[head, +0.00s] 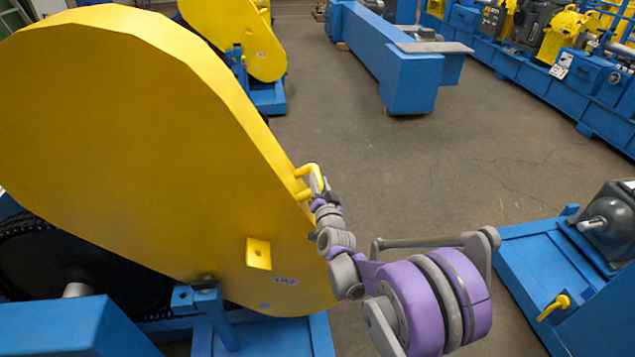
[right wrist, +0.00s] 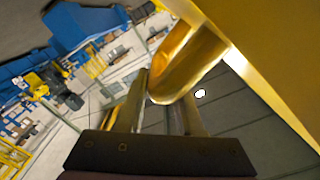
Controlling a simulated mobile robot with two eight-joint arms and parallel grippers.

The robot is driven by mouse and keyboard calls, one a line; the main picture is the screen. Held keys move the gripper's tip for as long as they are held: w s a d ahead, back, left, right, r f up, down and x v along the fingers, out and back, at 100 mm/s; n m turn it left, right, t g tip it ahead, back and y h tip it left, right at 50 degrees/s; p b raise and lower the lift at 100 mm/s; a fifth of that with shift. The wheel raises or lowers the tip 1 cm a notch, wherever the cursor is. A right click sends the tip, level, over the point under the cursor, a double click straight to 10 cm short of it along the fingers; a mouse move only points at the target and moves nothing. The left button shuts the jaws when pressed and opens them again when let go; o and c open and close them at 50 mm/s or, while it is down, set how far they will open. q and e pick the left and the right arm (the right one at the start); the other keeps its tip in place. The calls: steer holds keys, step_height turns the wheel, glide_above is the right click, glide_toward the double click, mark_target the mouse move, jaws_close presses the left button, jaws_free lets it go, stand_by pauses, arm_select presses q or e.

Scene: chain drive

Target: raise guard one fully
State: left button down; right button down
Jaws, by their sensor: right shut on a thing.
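Guard one (head: 130,130) is the large yellow chain cover filling the left of the head view. It is tilted, its lower edge clear of the dark chain wheel (head: 40,260) at the lower left. A small yellow handle (head: 308,170) sticks out from its right edge. My right gripper (head: 317,185) is shut on this handle. In the right wrist view the handle (right wrist: 188,65) lies between the two fingers (right wrist: 165,110), with the yellow guard face at the upper right. The exact finger contact is partly hidden. My left gripper is not in view.
A blue base frame (head: 265,335) stands under the guard. A second yellow guard (head: 240,35) stands behind. A blue beam (head: 400,70) lies at the back, and a blue machine with a yellow lever (head: 553,307) is at right. Grey floor (head: 470,160) between them is clear.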

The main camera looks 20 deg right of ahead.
steer(key=shift+s+d+f, duration=0.15)
steer(key=shift+d, duration=0.2)
steer(key=c, duration=0.9)
jaws_free()
steer(key=shift+d, duration=0.15)
steer(key=o, duration=0.3)
steer(key=shift+s+d, duration=0.1)
steer(key=shift+d, duration=0.2)
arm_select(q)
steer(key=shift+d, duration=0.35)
arm_select(e)
steer(key=shift+a, duration=0.25)
steer(key=shift+s+a, duration=0.15)
steer(key=shift+s, duration=0.2)
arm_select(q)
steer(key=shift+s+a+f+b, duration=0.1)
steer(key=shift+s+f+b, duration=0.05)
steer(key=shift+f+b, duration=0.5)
arm_select(e)
steer(key=v, duration=1)
